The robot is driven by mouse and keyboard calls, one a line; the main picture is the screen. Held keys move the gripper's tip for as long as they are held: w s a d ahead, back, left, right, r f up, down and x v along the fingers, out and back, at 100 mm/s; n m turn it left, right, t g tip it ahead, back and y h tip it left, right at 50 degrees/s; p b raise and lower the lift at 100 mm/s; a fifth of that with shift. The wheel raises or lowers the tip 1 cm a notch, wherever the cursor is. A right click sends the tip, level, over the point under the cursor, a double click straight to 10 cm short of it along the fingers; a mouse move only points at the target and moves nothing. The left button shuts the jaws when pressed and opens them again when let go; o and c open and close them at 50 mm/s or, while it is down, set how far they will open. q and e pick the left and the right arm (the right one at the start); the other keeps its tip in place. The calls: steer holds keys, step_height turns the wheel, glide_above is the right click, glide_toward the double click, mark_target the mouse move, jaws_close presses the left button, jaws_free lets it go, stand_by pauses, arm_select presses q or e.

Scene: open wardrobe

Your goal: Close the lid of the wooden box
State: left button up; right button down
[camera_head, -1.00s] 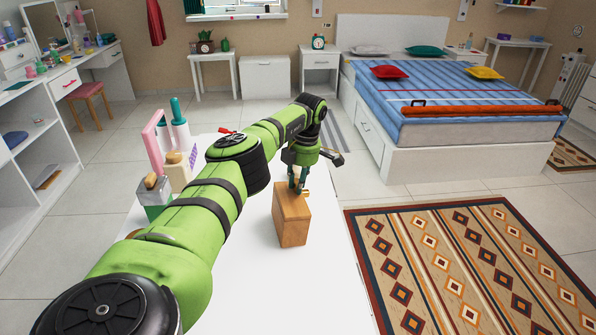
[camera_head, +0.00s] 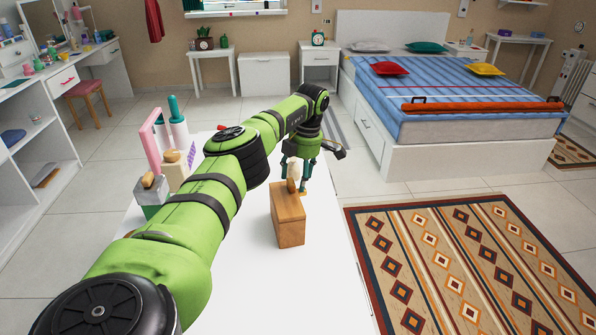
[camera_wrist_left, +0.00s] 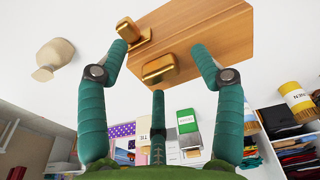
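The wooden box (camera_head: 290,228) stands on the white table top in front of my left gripper (camera_head: 298,180) in the head view. No raised lid panel shows there, but I cannot tell whether the lid is fully shut. In the left wrist view the box (camera_wrist_left: 215,30) is at the top, with two gold-coloured fittings (camera_wrist_left: 160,69) on or beside it. My left gripper (camera_wrist_left: 160,50) is open, its teal fingers spread on either side of the nearer fitting. Nothing shows held between them. Whether a finger touches the box is unclear. My right gripper is not in view.
The white table (camera_head: 253,300) is clear in front of the box. A pink-framed item (camera_head: 152,145) and several containers stand left of my arm. A beige rounded object (camera_wrist_left: 54,58) lies left of the box in the wrist view. A patterned rug (camera_head: 480,265) lies right.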

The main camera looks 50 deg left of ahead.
arm_select(q)
step_height(320, 180, up, 9)
steer(key=shift+w+d, duration=0.4)
steer(key=shift+d, duration=0.05)
steer(key=shift+r, duration=0.1)
